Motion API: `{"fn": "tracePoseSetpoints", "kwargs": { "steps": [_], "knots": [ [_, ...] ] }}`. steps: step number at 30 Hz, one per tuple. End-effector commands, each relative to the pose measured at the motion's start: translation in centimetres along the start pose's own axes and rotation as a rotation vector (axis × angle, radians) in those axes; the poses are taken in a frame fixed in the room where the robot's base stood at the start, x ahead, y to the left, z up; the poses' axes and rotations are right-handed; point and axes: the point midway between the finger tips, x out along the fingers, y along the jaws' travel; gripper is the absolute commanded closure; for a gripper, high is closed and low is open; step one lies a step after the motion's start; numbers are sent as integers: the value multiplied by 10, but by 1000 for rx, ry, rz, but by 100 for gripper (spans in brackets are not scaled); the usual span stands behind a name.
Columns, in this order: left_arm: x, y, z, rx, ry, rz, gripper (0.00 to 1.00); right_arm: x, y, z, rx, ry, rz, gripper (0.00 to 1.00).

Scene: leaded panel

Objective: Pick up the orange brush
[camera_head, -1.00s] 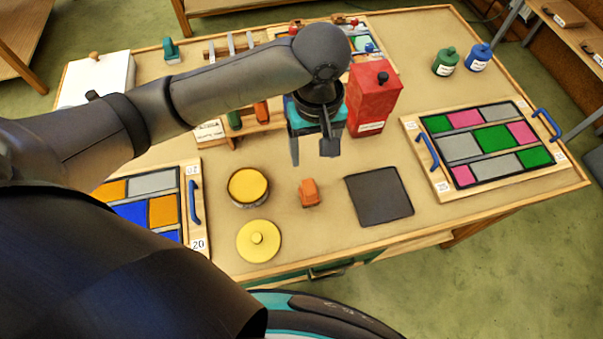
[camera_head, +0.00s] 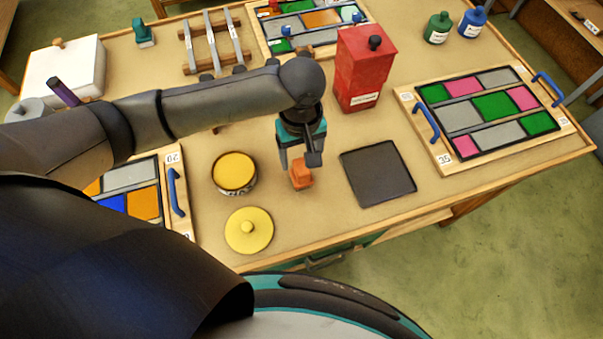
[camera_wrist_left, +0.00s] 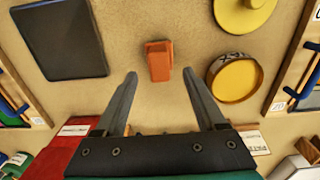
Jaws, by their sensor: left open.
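The orange brush (camera_head: 301,174) lies on the tabletop between a yellow-filled tin and a dark square mat. My left gripper (camera_head: 298,162) is open and points down just above and behind the brush. In the left wrist view the brush (camera_wrist_left: 159,60) lies just beyond the tips of the open left gripper (camera_wrist_left: 159,74), centred between its two fingers. The jaws hold nothing, and I cannot tell whether a finger touches the brush. My right gripper is not in view.
The tin (camera_head: 234,172) and its yellow lid (camera_head: 249,230) stand left of the brush. The dark mat (camera_head: 378,173) is on the right, with a red box (camera_head: 362,75) behind. A framed panel (camera_head: 487,112) lies further right. Bare tabletop surrounds the brush.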

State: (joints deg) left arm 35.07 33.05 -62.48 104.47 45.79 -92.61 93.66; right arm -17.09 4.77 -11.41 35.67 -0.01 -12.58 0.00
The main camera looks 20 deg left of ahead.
Motion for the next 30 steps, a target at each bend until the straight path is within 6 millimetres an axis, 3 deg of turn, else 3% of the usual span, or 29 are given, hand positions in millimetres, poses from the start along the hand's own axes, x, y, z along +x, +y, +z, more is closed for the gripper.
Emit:
{"fn": "tracePoseSetpoints", "kwargs": {
  "steps": [12,21,30],
  "knots": [
    [50,0,1,1,0,-1,28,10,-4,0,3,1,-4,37],
    [54,1,1,1,1,1,28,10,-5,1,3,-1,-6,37],
    [53,0,1,1,1,0,61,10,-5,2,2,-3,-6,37]
  ]
}}
